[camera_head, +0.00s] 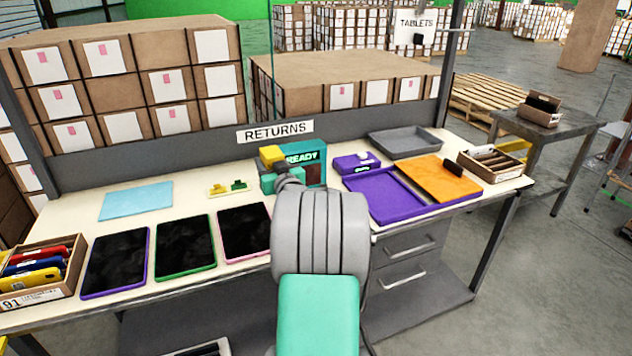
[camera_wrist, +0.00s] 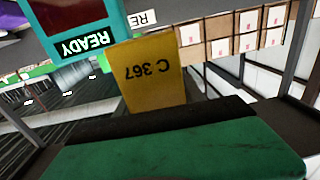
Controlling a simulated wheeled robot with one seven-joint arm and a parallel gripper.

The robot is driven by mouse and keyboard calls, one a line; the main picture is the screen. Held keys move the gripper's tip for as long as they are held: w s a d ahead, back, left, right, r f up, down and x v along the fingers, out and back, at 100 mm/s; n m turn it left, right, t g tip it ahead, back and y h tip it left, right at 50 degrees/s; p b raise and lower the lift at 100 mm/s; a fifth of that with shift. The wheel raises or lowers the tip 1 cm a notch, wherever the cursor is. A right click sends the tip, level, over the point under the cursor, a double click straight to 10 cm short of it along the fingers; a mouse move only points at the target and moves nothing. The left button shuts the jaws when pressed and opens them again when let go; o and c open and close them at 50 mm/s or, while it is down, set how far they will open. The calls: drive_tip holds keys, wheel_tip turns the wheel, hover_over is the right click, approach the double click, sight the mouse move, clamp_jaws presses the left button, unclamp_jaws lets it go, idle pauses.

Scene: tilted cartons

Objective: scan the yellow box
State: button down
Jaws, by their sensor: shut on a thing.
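The yellow box (camera_head: 271,155) is held up at the left side of the teal scanner (camera_head: 313,172), whose screen reads READY. The wrist view shows the box (camera_wrist: 152,75) close up, with its label C 367 upside down and facing the camera. My gripper (camera_wrist: 160,108) is shut on the box's near end, which its dark pad and green finger hide. The scanner's screen (camera_wrist: 82,42) stands close behind and left of the box in that view. In the head view my arm covers most of my gripper, and I cannot tell whether box and scanner touch.
Three tablets (camera_head: 185,246) lie along the table's front left, beside a carton of coloured cases (camera_head: 42,272). A purple tray (camera_head: 384,196), an orange board (camera_head: 437,178) and a grey tray (camera_head: 405,141) are on the right. A blue mat (camera_head: 136,201) lies at back left.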

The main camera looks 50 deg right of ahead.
drive_tip(key=s+d+f+m+h+b, duration=0.1)
drive_tip(key=s+d+f+b, duration=0.2)
drive_tip(key=s+d, duration=0.7)
wheel_tip(320, 180, down, 6)
drive_tip(key=w+d+b, duration=0.1)
drive_tip(key=w, duration=0.1)
drive_tip(key=shift+w+d+g+b, duration=0.15)
drive_tip(key=shift+d+g+b, duration=0.15)
drive_tip(key=shift+g+b, duration=0.1)
drive_tip(key=shift+r+p, duration=1.1)
drive_tip(key=shift+r, duration=1.8)
